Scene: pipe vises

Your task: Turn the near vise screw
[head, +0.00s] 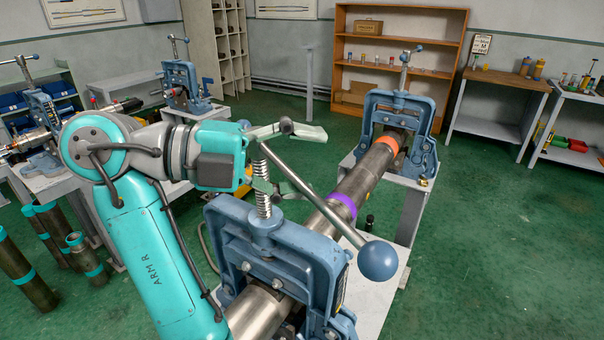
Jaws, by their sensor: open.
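The near vise (315,250) is a blue pipe vise at the front centre. Its threaded screw (261,172) stands upright above the yoke. A steel bar handle (300,182) crosses the screw top and slopes down to the right, ending in a large blue ball (378,260). My gripper (300,162) is open, reaching in from the left. Its upper finger lies above the bar and its lower finger is partly hidden behind the bar and screw. I cannot tell whether either finger touches them. A steel pipe (362,183) with purple and orange bands runs through the vise.
A second blue vise (403,112) stands farther back on the same pipe. More vises (183,85) stand on benches at the left. Dark pipes (25,270) with teal bands stand at lower left. The green floor (510,250) at right is clear.

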